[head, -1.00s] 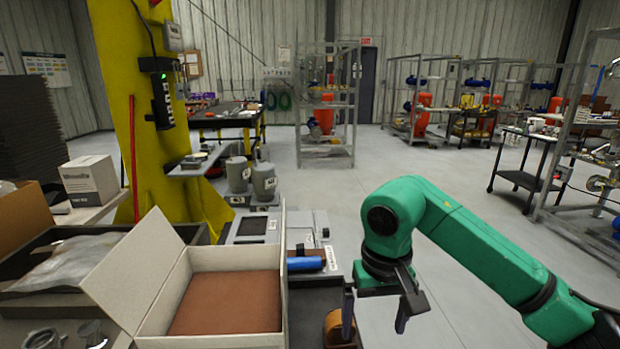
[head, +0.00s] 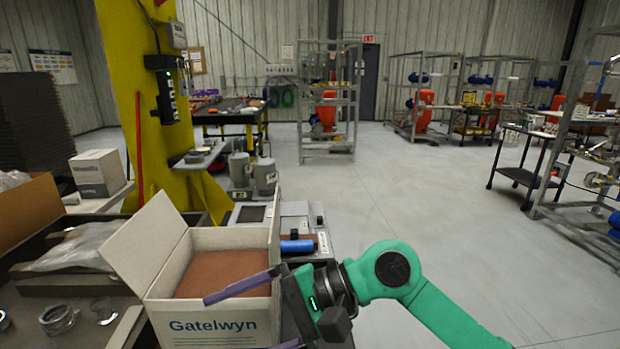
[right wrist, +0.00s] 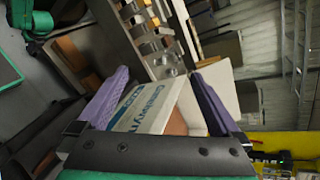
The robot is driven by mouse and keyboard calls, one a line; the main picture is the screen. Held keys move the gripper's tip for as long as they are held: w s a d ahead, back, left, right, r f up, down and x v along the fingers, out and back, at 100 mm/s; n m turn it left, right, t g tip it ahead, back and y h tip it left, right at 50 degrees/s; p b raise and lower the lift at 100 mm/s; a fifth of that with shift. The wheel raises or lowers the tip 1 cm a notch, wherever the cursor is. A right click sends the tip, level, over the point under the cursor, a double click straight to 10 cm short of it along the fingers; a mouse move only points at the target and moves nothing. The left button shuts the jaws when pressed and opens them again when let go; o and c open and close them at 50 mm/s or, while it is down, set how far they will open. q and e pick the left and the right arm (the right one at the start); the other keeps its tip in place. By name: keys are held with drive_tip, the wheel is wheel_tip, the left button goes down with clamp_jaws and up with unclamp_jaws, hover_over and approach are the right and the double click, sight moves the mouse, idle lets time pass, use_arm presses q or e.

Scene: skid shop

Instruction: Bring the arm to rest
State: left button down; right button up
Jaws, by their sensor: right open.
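My right arm (head: 405,280) is green and reaches in from the bottom right of the head view. Its gripper (head: 240,322) points left, with two purple fingers spread apart and nothing held between them. The fingers overlap the front right of an open white box marked Gatelwyn (head: 212,325); I cannot tell whether they touch it. In the right wrist view the open gripper (right wrist: 160,75) shows the box (right wrist: 148,108) between and beyond its fingers. My left gripper is not in view.
A brown surface (head: 225,272) fills the box. Left of it are a tray with a clear plastic bag (head: 75,248) and metal rings (head: 58,320). A blue cylinder (head: 297,246) lies behind the gripper. Open floor (head: 430,190) spreads to the right.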

drive_tip(key=w+d+r+m+t+y, duration=0.1)
drive_tip(key=w+r+m+t+y, duration=0.35)
drive_tip(key=r+m+y, duration=0.55)
drive_tip(key=w+d+r+m+t+h, duration=0.3)
drive_tip(key=w+d+m+t, duration=0.3)
drive_tip(key=m+t, duration=0.7)
drive_tip(key=w+d+f+m+t+h, duration=0.35)
drive_tip(key=d+m+h, duration=0.3)
drive_tip(key=m, duration=0.45)
drive_tip(key=w+d+f+m+t+h, duration=0.2)
drive_tip(key=d+f+m+h, duration=0.4)
drive_tip(key=m, duration=0.4)
drive_tip(key=d+f+m+g+h, duration=0.5)
drive_tip(key=d+f+m+h, duration=0.25)
drive_tip(key=f+m, duration=0.35)
drive_tip(key=s+d+f+m+g, duration=0.3)
drive_tip(key=s+f+m+g, duration=0.25)
drive_tip(key=s+f, duration=0.6)
drive_tip(key=s+d+f+m+g, duration=0.2)
drive_tip(key=s+f+m+g, duration=0.4)
drive_tip(key=s+f, duration=0.55)
wheel_tip(320, 180, down, 24)
drive_tip(key=s+n+g, duration=0.2)
drive_tip(key=g, duration=0.1)
drive_tip(key=s+d+f, duration=0.3)
drive_tip(key=s+f, duration=1)
drive_tip(key=s, duration=0.2)
drive_tip(key=shift+s+d+f+g, duration=0.15)
drive_tip(key=shift+s+f+g, duration=0.15)
drive_tip(key=shift+s+g, duration=0.1)
